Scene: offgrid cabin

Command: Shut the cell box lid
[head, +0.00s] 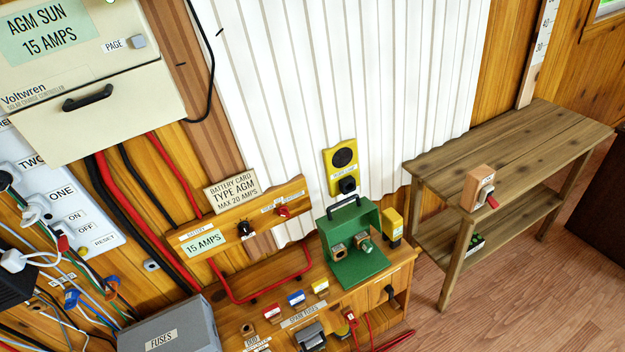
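A green box (338,228) with a dark carry handle on top stands on the wooden bench at centre. Its front is open, and a green flap (361,276) lies out flat in front. Two round fittings show inside it. No label naming it the cell box can be read, but it is the only open box I see. My gripper does not show in this view, so I cannot tell how far it is from the box.
A yellow block (391,226) stands close at the green box's right. Red, blue and yellow fuse pieces lie on the bench (279,283) to its left. A grey FUSES box (169,331) is at bottom left. A wooden shelf table (512,145) stands right, with clear floor (500,305) before it.

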